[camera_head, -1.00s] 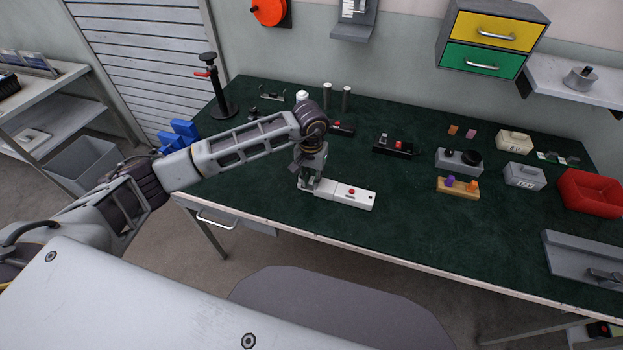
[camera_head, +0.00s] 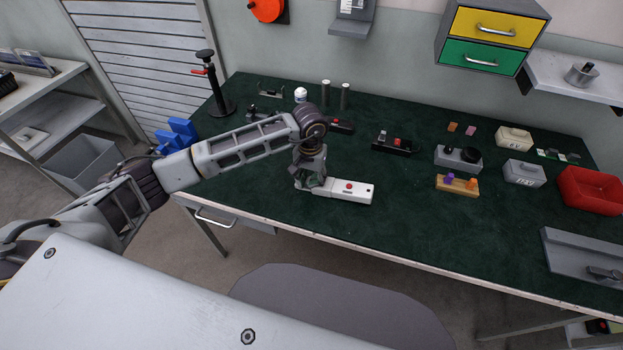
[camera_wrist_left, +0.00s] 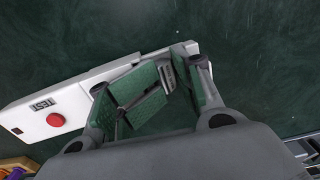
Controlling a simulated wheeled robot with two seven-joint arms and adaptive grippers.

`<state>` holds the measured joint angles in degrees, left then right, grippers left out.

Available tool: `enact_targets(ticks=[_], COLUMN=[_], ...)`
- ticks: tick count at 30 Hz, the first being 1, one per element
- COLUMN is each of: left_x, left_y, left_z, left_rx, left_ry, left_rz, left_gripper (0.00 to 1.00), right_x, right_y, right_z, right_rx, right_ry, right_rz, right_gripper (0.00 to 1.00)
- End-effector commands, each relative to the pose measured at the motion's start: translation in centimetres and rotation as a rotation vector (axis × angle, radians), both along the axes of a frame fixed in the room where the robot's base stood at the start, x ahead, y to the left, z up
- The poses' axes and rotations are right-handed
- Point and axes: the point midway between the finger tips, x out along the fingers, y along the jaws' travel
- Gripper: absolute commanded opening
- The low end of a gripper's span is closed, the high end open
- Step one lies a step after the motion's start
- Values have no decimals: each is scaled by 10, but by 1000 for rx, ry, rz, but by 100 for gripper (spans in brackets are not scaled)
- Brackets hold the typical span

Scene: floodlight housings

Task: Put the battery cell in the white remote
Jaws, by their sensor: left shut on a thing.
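In the left wrist view the remote (camera_wrist_left: 88,92) runs from lower left to upper middle, with a TEST label beside the button. My left gripper (camera_head: 312,184) is low over the remote's left end. In the wrist view its green-padded fingers (camera_wrist_left: 150,98) straddle that end. A small grey piece, apparently the battery cell (camera_wrist_left: 168,77), shows between them. The fingers hide most of it, and I cannot tell how it sits in the remote. My right gripper is not in view.
A black device (camera_head: 394,145) lies to the right. Grey blocks, an orange peg holder (camera_head: 457,185) and a red bin (camera_head: 590,190) are farther right. The bench front is clear.

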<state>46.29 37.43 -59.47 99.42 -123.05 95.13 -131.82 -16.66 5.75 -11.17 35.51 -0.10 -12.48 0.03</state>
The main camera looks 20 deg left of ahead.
Motion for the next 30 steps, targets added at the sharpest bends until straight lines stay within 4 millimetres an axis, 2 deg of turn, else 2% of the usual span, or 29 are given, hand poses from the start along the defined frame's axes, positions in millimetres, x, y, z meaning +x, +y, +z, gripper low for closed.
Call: enact_targets(ticks=[1, 9, 17, 22, 30], left_x=[-6, -5, -2, -2, -1], left_y=[6, 5, 3, 1, 1], left_z=[-7, 3, 34, 57, 92], left_rx=[15, 15, 8, 6, 4], left_ry=[21, 19, 9, 6, 4], left_rz=[5, 4, 2, -1, -1], left_gripper=[28, 28, 28, 28, 28], right_x=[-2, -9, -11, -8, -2], right_y=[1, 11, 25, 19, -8], right_z=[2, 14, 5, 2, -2], right_rx=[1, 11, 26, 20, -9], right_ry=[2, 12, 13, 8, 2], right_rz=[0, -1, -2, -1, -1], right_gripper=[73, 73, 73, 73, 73])
